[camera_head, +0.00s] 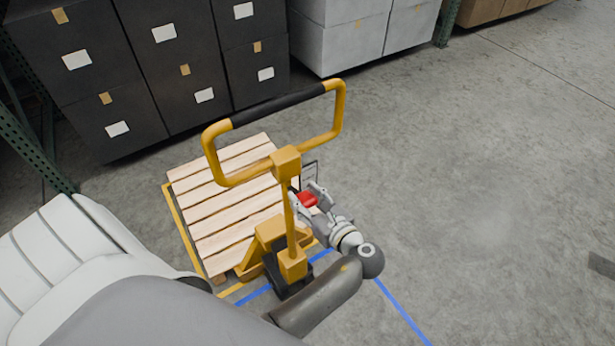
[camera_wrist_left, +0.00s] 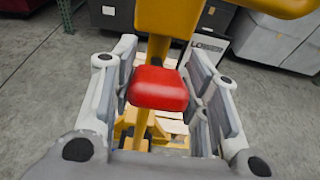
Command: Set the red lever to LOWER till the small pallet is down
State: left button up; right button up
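The red lever (camera_head: 307,199) sits on the yellow handle column of a pallet jack (camera_head: 289,200). In the left wrist view the red lever (camera_wrist_left: 158,88) is a rounded block in the middle, in front of the column. My left gripper (camera_head: 310,194) is at the lever; its two fingers (camera_wrist_left: 158,62) stand apart on either side, with gaps between them and the lever. The small wooden pallet (camera_head: 225,213) lies over the jack's forks, which it hides. I cannot tell how high the pallet is off the floor. My right gripper is in neither view.
The jack's looped handle (camera_head: 277,102) with a black grip rises above the lever. Yellow and blue lines (camera_head: 402,312) mark the floor.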

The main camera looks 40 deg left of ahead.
aim_at(306, 198)
pick_arm(q)
jog(key=o, duration=0.5)
jog(key=shift+w+a+r, duration=0.1)
jog(key=shift+a+r, duration=0.1)
jog(key=shift+r, duration=0.1)
jog(key=shift+f, duration=0.1)
jog(key=shift+d, duration=0.1)
notch_tip(306, 198, up, 10)
jog(key=shift+r, duration=0.1)
